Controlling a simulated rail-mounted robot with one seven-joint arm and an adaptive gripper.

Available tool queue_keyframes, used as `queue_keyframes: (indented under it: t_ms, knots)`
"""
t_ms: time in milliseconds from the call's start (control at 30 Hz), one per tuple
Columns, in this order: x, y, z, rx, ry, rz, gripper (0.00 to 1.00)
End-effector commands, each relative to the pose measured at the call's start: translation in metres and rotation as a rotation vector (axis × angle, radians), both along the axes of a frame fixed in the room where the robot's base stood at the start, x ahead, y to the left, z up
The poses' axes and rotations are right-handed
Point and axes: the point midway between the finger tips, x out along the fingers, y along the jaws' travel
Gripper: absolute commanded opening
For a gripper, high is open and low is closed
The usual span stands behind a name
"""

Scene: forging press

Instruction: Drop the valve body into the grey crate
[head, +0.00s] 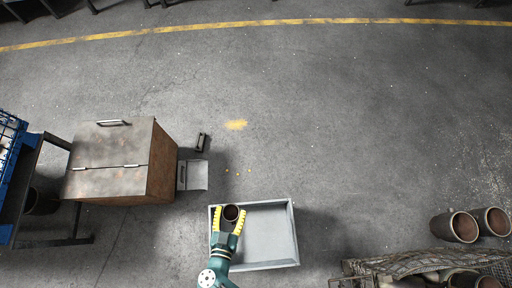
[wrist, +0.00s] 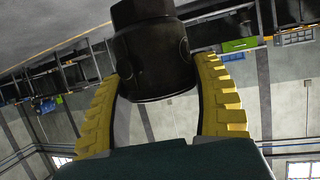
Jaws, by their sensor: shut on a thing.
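The valve body (head: 231,213) is a dark brown, hollow cylindrical piece, seen from above in the head view. My gripper (head: 229,217) is shut on it, with one yellow finger on each side. In the wrist view the valve body (wrist: 150,52) is a dark, stepped cylinder between the two yellow fingers (wrist: 158,72). The grey crate (head: 272,236) is a shallow, open, rectangular tray at the bottom centre of the head view. My gripper and the valve body appear over its left part, near its far left corner. Their height above it cannot be told. The visible crate floor looks empty.
A brown-sided cabinet (head: 115,165) stands left of the crate, with a small grey box (head: 193,175) beside it. A blue wire crate (head: 12,133) is at the far left. A mesh bin (head: 430,262) and brown cylinders (head: 455,226) are at lower right. The floor beyond the crate is mostly clear.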

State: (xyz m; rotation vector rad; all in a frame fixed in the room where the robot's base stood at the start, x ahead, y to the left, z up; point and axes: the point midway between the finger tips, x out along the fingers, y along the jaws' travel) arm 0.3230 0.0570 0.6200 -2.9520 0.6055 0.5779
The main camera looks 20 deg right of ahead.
Motion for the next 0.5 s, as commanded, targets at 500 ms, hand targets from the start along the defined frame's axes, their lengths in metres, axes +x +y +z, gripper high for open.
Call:
queue_keyframes:
  t_ms: [500]
  knots:
    - [-0.103, -0.057, -0.127, 0.008, -0.003, -0.109, 0.25]
